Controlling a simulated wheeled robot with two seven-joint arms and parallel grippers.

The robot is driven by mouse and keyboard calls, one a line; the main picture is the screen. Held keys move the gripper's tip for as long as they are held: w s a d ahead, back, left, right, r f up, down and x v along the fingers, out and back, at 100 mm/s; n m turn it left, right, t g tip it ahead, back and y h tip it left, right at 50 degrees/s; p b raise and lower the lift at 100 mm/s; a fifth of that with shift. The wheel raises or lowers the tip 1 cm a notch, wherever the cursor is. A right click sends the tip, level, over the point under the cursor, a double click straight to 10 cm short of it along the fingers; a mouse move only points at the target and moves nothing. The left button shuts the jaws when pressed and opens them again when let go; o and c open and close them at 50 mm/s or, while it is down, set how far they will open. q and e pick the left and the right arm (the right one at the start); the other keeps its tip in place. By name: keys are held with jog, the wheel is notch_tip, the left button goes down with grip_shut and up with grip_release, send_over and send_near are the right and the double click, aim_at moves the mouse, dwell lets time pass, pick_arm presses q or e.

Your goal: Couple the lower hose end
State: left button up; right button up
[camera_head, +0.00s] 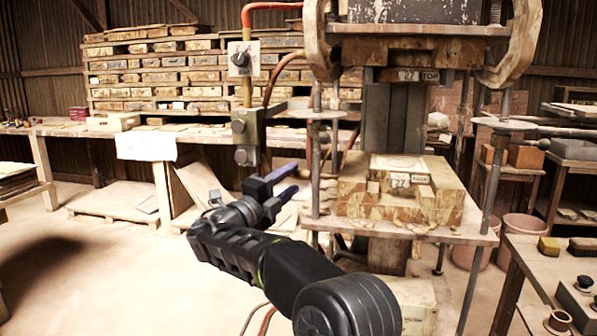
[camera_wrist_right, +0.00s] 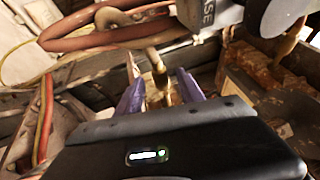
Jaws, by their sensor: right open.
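My right gripper (camera_head: 293,181) is open, its two purple-blue fingers apart, beside the press's left post and right of the valve column. In the right wrist view my right gripper (camera_wrist_right: 160,92) has a narrow brass-coloured fitting (camera_wrist_right: 157,66) showing between or just beyond its fingers; contact cannot be told. A dark red hose (camera_wrist_right: 90,42) crosses above the fingers. The dark red hose (camera_head: 281,78) also shows in the head view, curving down behind the column. Its lower end is hidden or too small to tell there. My left gripper is not in view.
The valve column (camera_head: 243,100) carries grey blocks and a red hose (camera_head: 272,6) on top. The press table (camera_head: 470,232) bears a wooden mould (camera_head: 350,196). Floor at left is clear.

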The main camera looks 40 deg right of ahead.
aim_at(295, 177)
jog(key=shift+p+x, duration=0.8)
jog(key=shift+x, duration=1.15)
jog(key=shift+c, duration=0.4)
grip_shut()
